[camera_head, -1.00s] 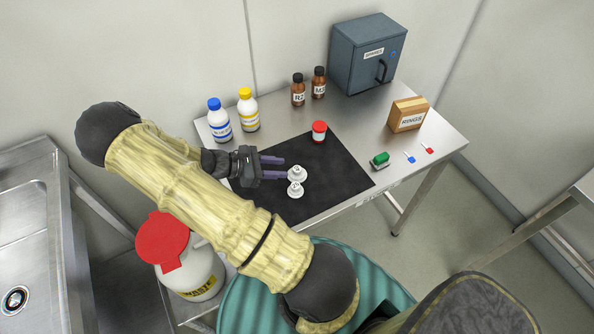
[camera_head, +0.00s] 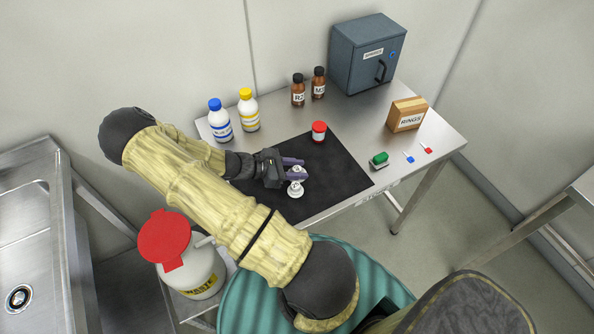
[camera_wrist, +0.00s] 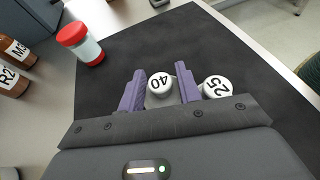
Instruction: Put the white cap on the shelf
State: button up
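Two small white cap-like pieces stand side by side on the black mat (camera_head: 335,178). In the wrist view one is marked 40 (camera_wrist: 159,81) and the other 25 (camera_wrist: 216,87); in the head view the nearer one (camera_head: 295,190) shows below my gripper. My gripper (camera_head: 302,168) is low over the mat, its purple fingers open on either side of the piece marked 40, with a small gap visible. The piece marked 25 is just outside the right finger in the wrist view. I cannot pick out a shelf for certain.
A red-lidded jar (camera_head: 319,132) stands at the mat's back edge. Blue-capped (camera_head: 220,122) and yellow-capped (camera_head: 249,112) bottles, brown bottles (camera_head: 298,92), a grey cabinet (camera_head: 360,60), a RINGS box (camera_head: 407,115) and a green-topped item (camera_head: 379,160) surround it. The mat's right side is clear.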

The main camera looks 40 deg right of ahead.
aim_at(296, 169)
dwell(0.4)
grip_shut()
notch_tip(296, 169, up, 10)
dwell(0.7)
dwell(0.3)
